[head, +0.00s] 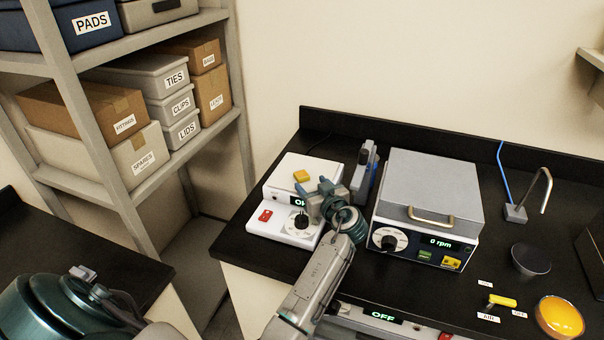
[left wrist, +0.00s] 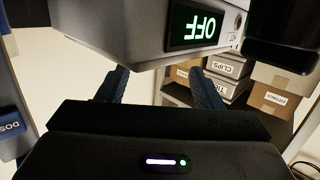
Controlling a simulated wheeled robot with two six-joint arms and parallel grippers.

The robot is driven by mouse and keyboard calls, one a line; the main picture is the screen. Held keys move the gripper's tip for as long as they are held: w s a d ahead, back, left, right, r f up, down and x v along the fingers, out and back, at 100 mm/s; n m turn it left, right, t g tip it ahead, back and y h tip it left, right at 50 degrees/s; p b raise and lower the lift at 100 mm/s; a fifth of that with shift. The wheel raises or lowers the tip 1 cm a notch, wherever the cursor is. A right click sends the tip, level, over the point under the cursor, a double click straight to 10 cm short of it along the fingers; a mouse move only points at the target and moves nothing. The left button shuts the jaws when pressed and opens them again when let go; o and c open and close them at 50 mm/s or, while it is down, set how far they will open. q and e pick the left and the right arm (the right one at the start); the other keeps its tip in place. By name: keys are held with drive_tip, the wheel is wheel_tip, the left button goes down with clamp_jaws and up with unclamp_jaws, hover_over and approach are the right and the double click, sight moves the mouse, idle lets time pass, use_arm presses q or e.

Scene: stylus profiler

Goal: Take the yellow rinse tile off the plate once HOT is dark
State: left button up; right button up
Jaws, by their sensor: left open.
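The yellow rinse tile (head: 301,176) lies flat on the white top of the hot plate (head: 281,173). The plate's display reads OFF in the left wrist view (left wrist: 195,26), upside down, and is partly covered in the head view. A small dim reddish spot (head: 277,197) sits left of the display; I cannot tell if it is the HOT lamp or if it is lit. My left gripper (head: 318,193) is open and empty at the plate's right front, to the right of and nearer than the tile. The tile is not visible in the left wrist view. My right gripper is not in view.
A red switch (head: 265,215) and a black knob (head: 301,221) are on the plate's lower front. A grey stand (head: 365,172) is close on the right, then a lidded device (head: 432,190) reading 0 rpm. Bare black bench lies left of the plate.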

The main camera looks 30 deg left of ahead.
sight(304, 177)
use_arm(q)
drive_tip(key=x, duration=0.1)
drive_tip(key=p+x, duration=0.2)
drive_tip(key=shift+a+r, duration=0.3)
drive_tip(key=shift+a, duration=0.05)
drive_tip(key=shift+w+a+f+p, duration=0.1)
drive_tip(key=shift+a+f+p, duration=0.05)
drive_tip(key=shift+a+p, duration=0.2)
drive_tip(key=shift+w+a+f, duration=0.1)
drive_tip(key=shift+w+f, duration=0.05)
drive_tip(key=c, duration=1.1)
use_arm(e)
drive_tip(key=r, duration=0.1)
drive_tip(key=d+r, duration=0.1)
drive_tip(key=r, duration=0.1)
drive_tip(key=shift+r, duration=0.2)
use_arm(q)
drive_tip(key=shift+o, duration=0.2)
